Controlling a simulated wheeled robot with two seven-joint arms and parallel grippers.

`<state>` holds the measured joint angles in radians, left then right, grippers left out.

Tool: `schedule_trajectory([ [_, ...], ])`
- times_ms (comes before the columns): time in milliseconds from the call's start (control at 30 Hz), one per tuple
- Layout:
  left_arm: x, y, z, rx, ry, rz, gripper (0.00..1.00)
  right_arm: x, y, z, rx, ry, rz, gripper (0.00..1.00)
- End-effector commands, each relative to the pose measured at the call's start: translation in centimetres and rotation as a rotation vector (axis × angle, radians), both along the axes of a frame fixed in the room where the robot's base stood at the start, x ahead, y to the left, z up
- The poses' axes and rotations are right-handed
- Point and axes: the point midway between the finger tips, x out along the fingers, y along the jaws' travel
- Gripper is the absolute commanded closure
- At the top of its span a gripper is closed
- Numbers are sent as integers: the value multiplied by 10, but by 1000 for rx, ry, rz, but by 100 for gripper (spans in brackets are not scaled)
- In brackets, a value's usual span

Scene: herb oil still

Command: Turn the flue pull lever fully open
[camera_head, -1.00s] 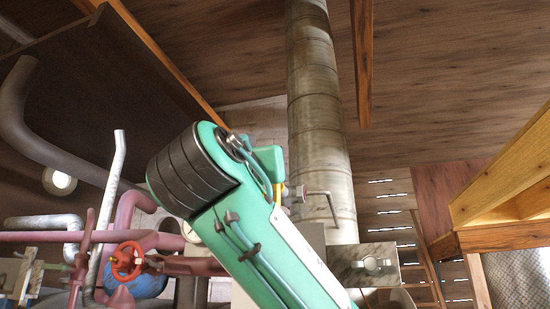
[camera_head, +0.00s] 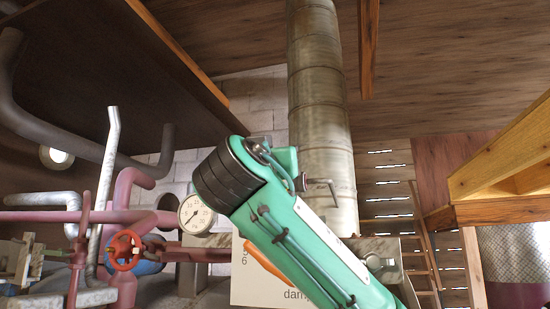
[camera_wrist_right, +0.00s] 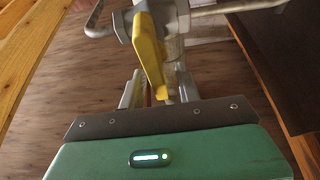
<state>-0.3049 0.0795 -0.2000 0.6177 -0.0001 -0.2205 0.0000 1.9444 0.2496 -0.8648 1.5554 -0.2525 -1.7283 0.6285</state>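The metal flue pipe (camera_head: 320,130) rises through the middle of the head view. A small bent metal rod (camera_head: 322,187) sticks out from its side, just right of my right arm. In the right wrist view a yellow bar (camera_wrist_right: 151,60) on a grey mount reaches down between the fingers of my right gripper (camera_wrist_right: 158,88). The fingers look apart, with gaps beside the bar; contact cannot be told. In the head view my green right arm hides most of this gripper. My left gripper is not in view.
A pale sign (camera_head: 252,288) with partly hidden lettering and an orange strip (camera_head: 266,262) stands behind my arm. A round gauge (camera_head: 195,214), a red valve wheel (camera_head: 123,250) and several pipes are at left. A wooden beam (camera_head: 505,155) is at right.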

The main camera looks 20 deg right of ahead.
Motion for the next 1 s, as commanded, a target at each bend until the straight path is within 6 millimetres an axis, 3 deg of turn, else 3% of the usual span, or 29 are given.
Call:
schedule_trajectory([
  [33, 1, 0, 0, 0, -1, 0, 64, 0, 0, 0, 0, 0, 0, 76],
  [167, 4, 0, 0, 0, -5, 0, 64, 0, 0, 0, 0, 0, 0, 100],
  [533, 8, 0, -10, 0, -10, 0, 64, 1, 1, -3, -24, 18, 2, 100],
  [1000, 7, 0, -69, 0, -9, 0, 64, 5, 8, -8, -273, 186, 3, 100],
])
